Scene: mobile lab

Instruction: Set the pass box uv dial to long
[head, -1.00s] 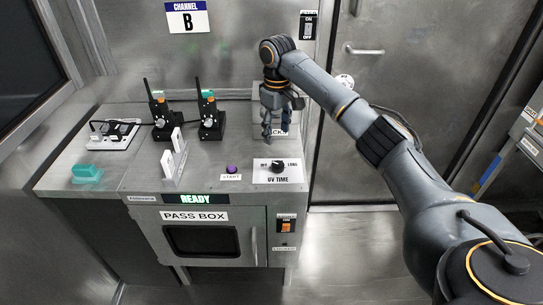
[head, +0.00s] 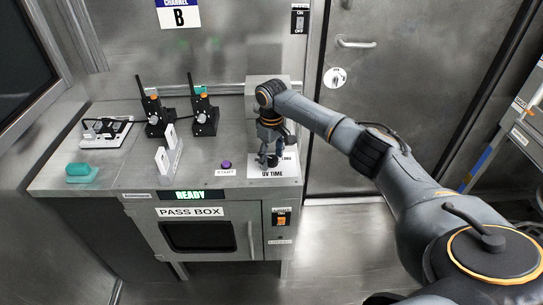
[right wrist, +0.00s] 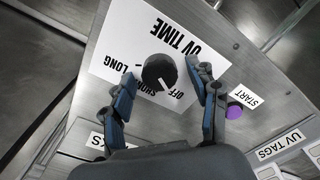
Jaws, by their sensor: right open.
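The UV time dial (right wrist: 157,70) is a round black knob on a white plate (right wrist: 117,40) marked OFF, SHORT and LONG. Its white mark points toward the OFF side in the right wrist view. My right gripper (right wrist: 167,76) is open, with one finger on each side of the dial and gaps showing between fingers and knob. In the head view, my right gripper (head: 269,160) points down over the plate (head: 272,174) and largely hides the dial. The pass box (head: 193,237) is below the counter, under a lit READY display (head: 189,195). My left gripper is not in view.
A purple START button (head: 226,165) is just left of the dial plate, close to one finger in the wrist view. A white rack (head: 169,157), two radios (head: 204,115) and a teal block (head: 81,170) stand farther left on the counter.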

